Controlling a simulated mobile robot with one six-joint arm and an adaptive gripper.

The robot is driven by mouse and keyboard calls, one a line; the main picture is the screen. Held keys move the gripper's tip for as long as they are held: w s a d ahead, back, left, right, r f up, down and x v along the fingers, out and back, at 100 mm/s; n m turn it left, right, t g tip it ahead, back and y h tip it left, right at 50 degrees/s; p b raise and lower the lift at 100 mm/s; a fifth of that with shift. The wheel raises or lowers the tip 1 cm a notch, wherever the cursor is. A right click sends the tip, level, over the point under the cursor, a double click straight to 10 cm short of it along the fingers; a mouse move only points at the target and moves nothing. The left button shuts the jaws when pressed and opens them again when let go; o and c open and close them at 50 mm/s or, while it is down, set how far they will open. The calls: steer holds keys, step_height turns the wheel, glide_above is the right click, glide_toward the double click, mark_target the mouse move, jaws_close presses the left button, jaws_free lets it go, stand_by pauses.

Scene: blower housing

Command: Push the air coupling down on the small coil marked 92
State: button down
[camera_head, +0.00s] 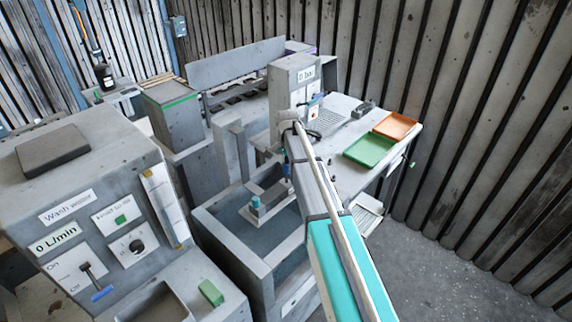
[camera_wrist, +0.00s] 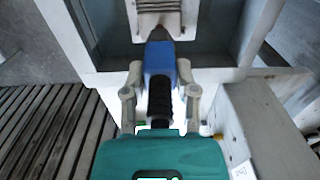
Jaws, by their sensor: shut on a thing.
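The air coupling (camera_wrist: 160,65) is a blue body with a dark tip and a black ribbed lower part. My gripper (camera_wrist: 160,72) is shut on it, one grey finger on each side. In the wrist view, the dark tip overlaps a pale ribbed piece (camera_wrist: 160,6), possibly the coil; I cannot tell whether they touch. No 92 is readable. In the head view, a small blue part (camera_head: 286,169) shows beside my arm, above a grey piece with a teal cylinder (camera_head: 255,203) at the tank. My arm hides much of the gripper there.
A grey open tank (camera_head: 226,232) surrounds the work area. Behind it stands a post with a "0 bar" display (camera_head: 306,75). A table at right holds a green tray (camera_head: 369,150) and an orange tray (camera_head: 395,125). The wash water console (camera_head: 85,190) stands at left.

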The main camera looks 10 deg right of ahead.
steer(key=shift+f+b, duration=1.25)
steer(key=shift+f, duration=0.05)
stand_by(1.6)
steer(key=shift+c, duration=1.5)
jaws_free()
